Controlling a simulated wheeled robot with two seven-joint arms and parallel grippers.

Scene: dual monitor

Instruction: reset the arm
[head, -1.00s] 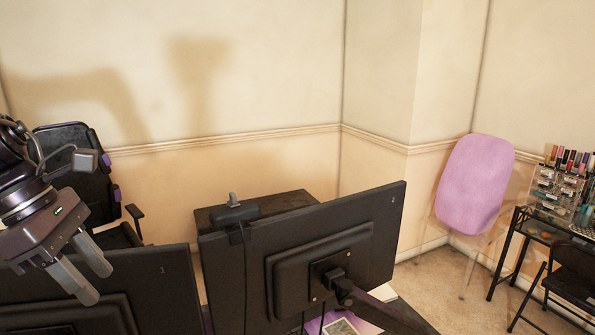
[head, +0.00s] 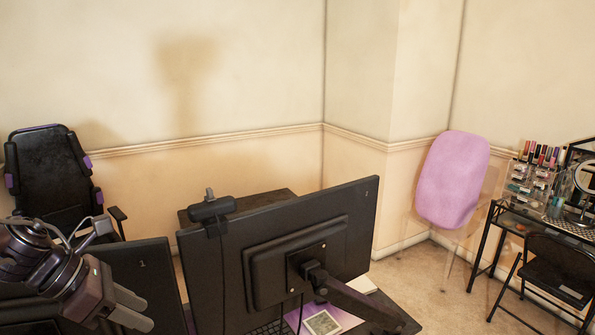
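My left gripper (head: 146,314) is at the lower left of the head view, in front of the back of the left monitor (head: 155,270). Its two grey fingers point to the right and stand a little apart, with nothing seen between them. The right monitor (head: 290,255) shows from behind in the middle, to the right of the gripper and apart from it in the picture. My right gripper is not in view.
A webcam (head: 212,208) sits on top of the right monitor. A black and purple chair (head: 50,175) stands behind at the left. A pink chair (head: 452,180) and a black table with cosmetics (head: 540,222) are at the right. Open floor (head: 415,275) lies between.

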